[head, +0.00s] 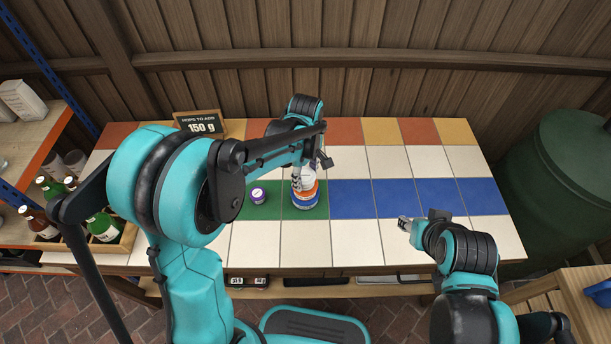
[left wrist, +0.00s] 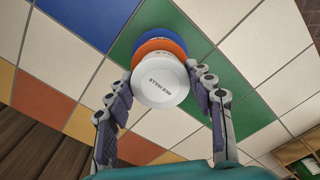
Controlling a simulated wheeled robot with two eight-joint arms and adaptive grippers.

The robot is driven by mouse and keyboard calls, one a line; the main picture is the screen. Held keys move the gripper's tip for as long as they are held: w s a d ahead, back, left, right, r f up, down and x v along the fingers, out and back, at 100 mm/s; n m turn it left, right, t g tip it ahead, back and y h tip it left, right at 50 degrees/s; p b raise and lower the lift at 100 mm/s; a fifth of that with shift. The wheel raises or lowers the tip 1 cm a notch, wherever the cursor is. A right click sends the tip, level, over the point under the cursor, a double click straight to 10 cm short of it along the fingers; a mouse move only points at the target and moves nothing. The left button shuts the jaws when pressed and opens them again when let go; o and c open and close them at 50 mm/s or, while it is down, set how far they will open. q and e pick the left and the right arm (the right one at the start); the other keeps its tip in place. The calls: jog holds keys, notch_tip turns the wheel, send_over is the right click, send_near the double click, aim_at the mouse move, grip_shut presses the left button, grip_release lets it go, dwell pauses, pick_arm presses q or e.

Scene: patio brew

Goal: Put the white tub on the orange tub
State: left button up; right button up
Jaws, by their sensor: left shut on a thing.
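In the left wrist view the tub sits between the two fingers (left wrist: 163,88). The orange tub (head: 305,193) stands right below the white tub, on a blue tub (head: 306,203) on the green tiles. In the left wrist view the white tub hides much of the orange tub (left wrist: 160,45). I cannot tell whether the white and orange tubs touch. My right gripper (head: 404,222) hangs over the front right white tiles, away from the tubs; its jaws are too small to read.
A purple tub (head: 258,195) stands on the green tiles just left of the stack. A sign (head: 201,124) reading "150 g" stands at the back left. A bottle crate (head: 122,240) is at the left and a green barrel (head: 575,175) at the right. The blue tiles (head: 350,198) are clear.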

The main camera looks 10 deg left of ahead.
aim_at(306, 175)
pick_arm(q)
jog(key=shift+f, duration=0.1)
jog(key=o, duration=1)
jog(key=shift+o, duration=0.2)
jog(key=shift+r, duration=0.5)
notch_tip(306, 175, up, 11)
jog(key=p, duration=0.4)
jog(key=s+a+r+m+t, duration=0.1)
jog(key=s+a+m+t, duration=0.2)
jog(key=s+m, duration=0.3)
jog(key=s+a+r+m+t, duration=0.2)
jog(key=s+a+m+t, duration=0.2)
jog(key=s, duration=0.5)
jog(key=shift+s+a+m, duration=0.3)
jog(key=shift+m, duration=1.1)
